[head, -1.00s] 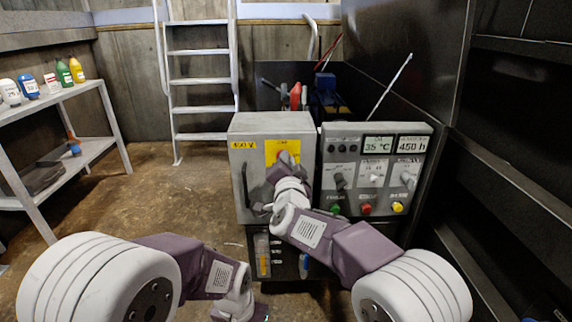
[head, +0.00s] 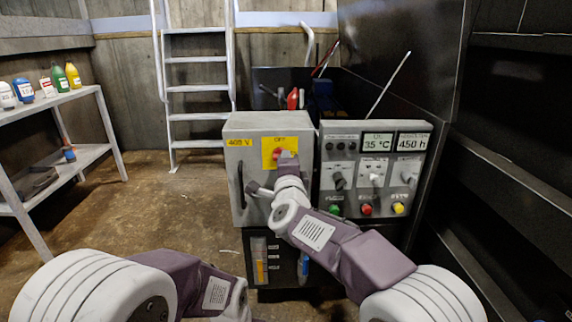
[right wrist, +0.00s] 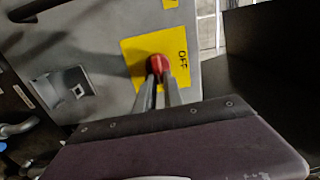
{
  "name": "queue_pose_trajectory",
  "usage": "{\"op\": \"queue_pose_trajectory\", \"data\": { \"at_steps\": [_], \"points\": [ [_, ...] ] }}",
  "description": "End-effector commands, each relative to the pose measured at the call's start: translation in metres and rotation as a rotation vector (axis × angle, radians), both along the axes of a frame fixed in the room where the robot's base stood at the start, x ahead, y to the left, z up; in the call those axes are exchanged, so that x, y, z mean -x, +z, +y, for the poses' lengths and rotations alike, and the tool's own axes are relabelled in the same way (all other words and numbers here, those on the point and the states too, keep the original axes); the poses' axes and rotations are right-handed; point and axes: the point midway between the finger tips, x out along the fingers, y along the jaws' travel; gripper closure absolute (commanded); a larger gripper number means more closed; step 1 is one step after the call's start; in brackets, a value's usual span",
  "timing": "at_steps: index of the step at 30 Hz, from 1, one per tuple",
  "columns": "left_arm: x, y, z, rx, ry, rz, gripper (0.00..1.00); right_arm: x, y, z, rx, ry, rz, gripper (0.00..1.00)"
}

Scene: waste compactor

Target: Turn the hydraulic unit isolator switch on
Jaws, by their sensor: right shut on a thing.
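The isolator switch is a red knob (head: 277,153) on a yellow plate (head: 270,147), on the front of a grey cabinet (head: 236,165). In the right wrist view the red knob (right wrist: 157,64) sits on the yellow plate (right wrist: 140,48), with the word OFF beside it. My right gripper (right wrist: 158,82) is shut on the knob, one finger on each side of it. In the head view the right gripper (head: 281,157) partly covers the knob. The left arm shows at the bottom left, but its gripper is out of the picture.
A control panel (head: 350,192) with displays, knobs and coloured buttons stands right of the cabinet. The cabinet has a dark handle (head: 240,184) at its left. A shelf with bottles (head: 60,97) stands far left, a ladder (head: 197,116) behind. The floor between is clear.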

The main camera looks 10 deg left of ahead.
Motion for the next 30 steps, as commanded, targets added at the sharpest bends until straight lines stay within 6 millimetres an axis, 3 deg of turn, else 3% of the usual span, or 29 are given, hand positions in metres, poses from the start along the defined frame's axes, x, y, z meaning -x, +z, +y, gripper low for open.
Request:
{"op": "queue_pose_trajectory", "data": {
  "at_steps": [18, 19, 21, 30],
  "points": [
    [0.0000, -0.0027, 0.0000, 0.000, 0.000, 0.000, 1.00, 0.0000, -0.0019, 0.0002, -0.037, 0.000, 0.014, 1.00],
    [0.0000, -0.0027, 0.0000, 0.000, 0.000, 0.000, 1.00, 0.0000, -0.0019, 0.0002, -0.037, 0.000, 0.014, 0.85],
    [0.0000, -0.0027, 0.0000, 0.000, 0.000, 0.000, 1.00, 0.0000, -0.0018, 0.0002, -0.037, 0.000, 0.014, 0.66],
    [0.0000, -0.0025, 0.0000, 0.000, 0.000, 0.000, 1.00, 0.0004, -0.0010, 0.0000, -0.035, 0.000, 0.011, 0.66]
  ]
}}
